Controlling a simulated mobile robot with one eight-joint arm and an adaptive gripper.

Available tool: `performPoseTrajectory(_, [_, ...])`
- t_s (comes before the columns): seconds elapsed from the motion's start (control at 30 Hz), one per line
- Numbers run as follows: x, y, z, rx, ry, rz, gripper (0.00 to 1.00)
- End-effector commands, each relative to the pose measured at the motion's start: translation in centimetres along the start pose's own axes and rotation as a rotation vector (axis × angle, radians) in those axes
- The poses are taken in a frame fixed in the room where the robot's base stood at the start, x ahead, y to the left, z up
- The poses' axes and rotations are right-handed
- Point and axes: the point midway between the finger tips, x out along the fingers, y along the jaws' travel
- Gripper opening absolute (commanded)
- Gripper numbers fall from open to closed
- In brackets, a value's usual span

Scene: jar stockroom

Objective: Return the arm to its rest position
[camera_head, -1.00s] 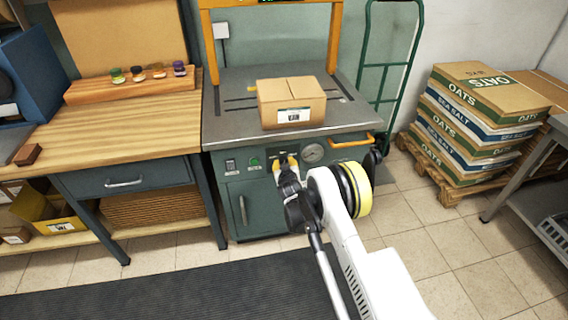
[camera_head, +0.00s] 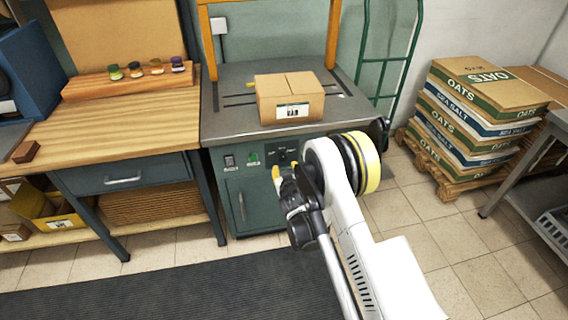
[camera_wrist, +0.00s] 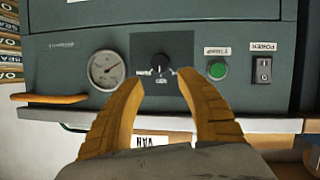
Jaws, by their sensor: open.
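My gripper (camera_head: 285,176) is in front of the green-grey machine cabinet (camera_head: 252,205), below its top, in the head view. Its yellow fingers are apart with nothing between them. In the wrist view, the two fingers of my gripper (camera_wrist: 162,97) point towards the control panel. The panel's black dial (camera_wrist: 160,68) shows between and beyond the fingertips. The wrist picture is upside down. In the head view my white arm reaches in from the lower right and hides the right part of the panel.
A cardboard box (camera_head: 290,98) sits on the machine's top, under an orange frame (camera_head: 334,35). A wooden workbench (camera_head: 120,140) stands at left. Stacked sacks (camera_head: 475,110) lie on a pallet at right, near a metal table (camera_head: 545,165). Floor in front is clear, with a dark mat (camera_head: 190,290).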

Motion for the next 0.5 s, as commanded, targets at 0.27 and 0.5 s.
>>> performPoseTrajectory(0.27, [-1.9,0.0,0.0,0.000,0.000,0.001,0.43])
performPoseTrajectory(0.5, [-1.9,0.0,0.0,0.000,0.000,0.000,0.43])
